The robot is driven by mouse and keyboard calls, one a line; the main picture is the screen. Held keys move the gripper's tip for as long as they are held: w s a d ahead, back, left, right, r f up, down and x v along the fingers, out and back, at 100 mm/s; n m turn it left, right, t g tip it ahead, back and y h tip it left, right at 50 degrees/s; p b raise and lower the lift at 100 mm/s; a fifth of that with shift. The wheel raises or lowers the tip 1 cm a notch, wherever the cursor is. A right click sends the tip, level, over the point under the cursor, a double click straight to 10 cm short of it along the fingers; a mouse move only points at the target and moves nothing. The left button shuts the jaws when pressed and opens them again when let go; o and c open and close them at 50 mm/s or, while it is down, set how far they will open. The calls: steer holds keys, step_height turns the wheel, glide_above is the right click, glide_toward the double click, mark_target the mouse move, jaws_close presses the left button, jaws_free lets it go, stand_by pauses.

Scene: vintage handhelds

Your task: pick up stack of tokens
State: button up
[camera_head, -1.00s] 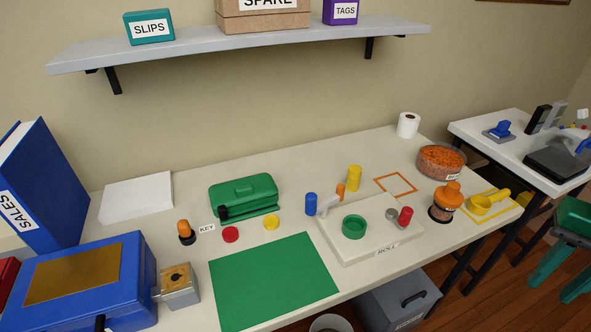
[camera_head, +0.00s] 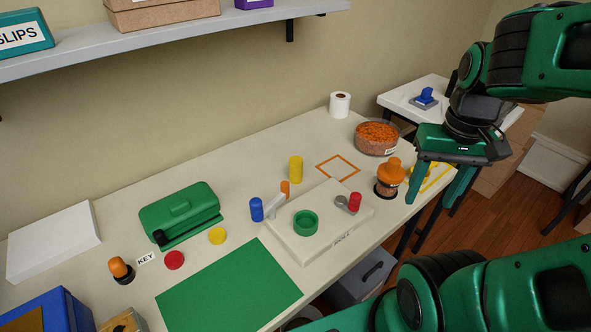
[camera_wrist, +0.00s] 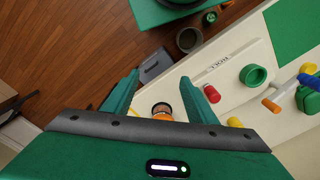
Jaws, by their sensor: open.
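A yellow upright cylinder (camera_head: 295,169), which looks like the stack of tokens, stands on the bench behind the white ROLL board; single discs cannot be made out. A yellow shape in the wrist view (camera_wrist: 235,122) is probably the same cylinder. A flat red disc (camera_head: 174,260) and a flat yellow disc (camera_head: 217,236) lie near the KEY label. My gripper (camera_head: 437,192) is open and empty, above the bench's right end, well right of the yellow cylinder. In the wrist view its fingers (camera_wrist: 160,79) point over the floor and bench edge.
The orange-topped jar (camera_head: 390,175) stands close left of my gripper. A tub of orange bits (camera_head: 377,139) and orange square outline (camera_head: 338,167) lie behind. A shelf (camera_head: 200,40) hangs above.

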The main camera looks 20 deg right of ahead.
steer(key=w+a+n+t, duration=0.1)
steer(key=w+a+n, duration=0.3)
steer(key=w+n, duration=0.7)
steer(key=n+y, duration=0.4)
steer(key=n, duration=0.3)
glide_toward(299, 160)
steer(key=f, duration=0.2)
steer(key=shift+t, duration=0.4)
steer(key=a+f, duration=0.1)
steer(key=f, duration=0.1)
steer(key=a+f, duration=0.1)
steer(key=shift+w+a+f, duration=0.25)
steer(key=shift+a+f, duration=0.05)
steer(key=shift+x, duration=3.1)
steer(key=shift+d, duration=0.2)
steer(key=shift+c, duration=0.7)
steer(key=c, duration=1.1)
